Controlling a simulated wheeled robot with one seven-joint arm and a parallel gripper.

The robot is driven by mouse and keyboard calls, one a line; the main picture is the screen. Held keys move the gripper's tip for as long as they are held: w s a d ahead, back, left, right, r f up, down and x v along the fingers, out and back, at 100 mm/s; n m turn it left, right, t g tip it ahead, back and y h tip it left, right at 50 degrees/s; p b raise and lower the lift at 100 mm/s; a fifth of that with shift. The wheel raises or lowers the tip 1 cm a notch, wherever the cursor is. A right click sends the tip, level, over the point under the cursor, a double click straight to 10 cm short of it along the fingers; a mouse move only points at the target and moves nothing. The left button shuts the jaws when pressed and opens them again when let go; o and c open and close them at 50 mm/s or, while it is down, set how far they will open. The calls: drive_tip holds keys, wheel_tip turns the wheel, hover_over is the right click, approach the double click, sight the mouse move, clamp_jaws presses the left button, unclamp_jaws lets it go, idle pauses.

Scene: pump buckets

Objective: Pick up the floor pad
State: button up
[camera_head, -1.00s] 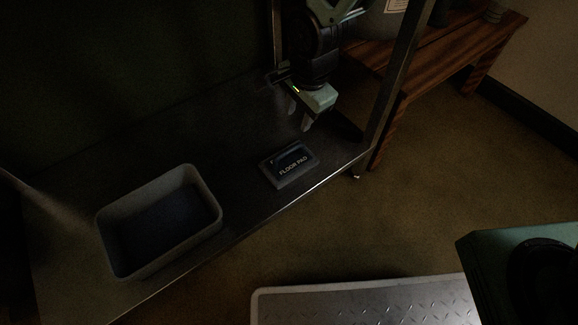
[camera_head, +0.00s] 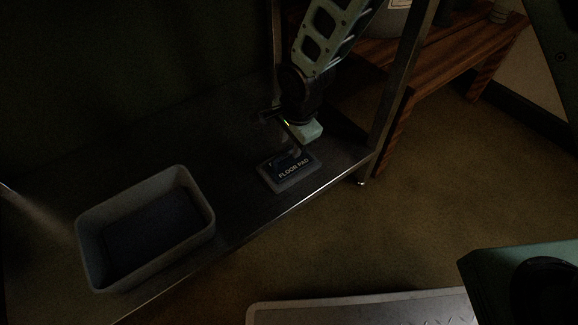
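The floor pad (camera_head: 291,175) is a small dark rectangular block with a lighter edge and the words "FLOOR PAD" on its top. It lies flat on the dark metal shelf near the front edge. My gripper (camera_head: 297,152) points down at the pad's far side, with its fingers at or just above the pad's top. The fingertips are small and dim, so I cannot tell whether they touch the pad or how far apart they are.
A grey open bin (camera_head: 146,228) stands on the shelf (camera_head: 225,160) to the left. A metal post (camera_head: 403,85) rises at the shelf's right corner, close to my arm. A wooden bench (camera_head: 440,65) stands behind it. A diamond-plate platform (camera_head: 365,308) lies on the floor in front.

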sight(289, 151)
drive_tip(key=f+b, duration=0.1)
drive_tip(key=f, duration=0.2)
drive_tip(key=f+b, duration=0.1)
drive_tip(key=f, duration=0.1)
drive_tip(key=shift+w+a+b, duration=0.25)
drive_tip(key=shift+w+b, duration=0.1)
drive_tip(key=shift+w, duration=0.05)
clamp_jaws()
wheel_tip(289, 151, up, 10)
drive_tip(key=p, duration=0.6)
drive_tip(key=shift+p, duration=0.3)
drive_tip(key=shift+r, duration=0.1)
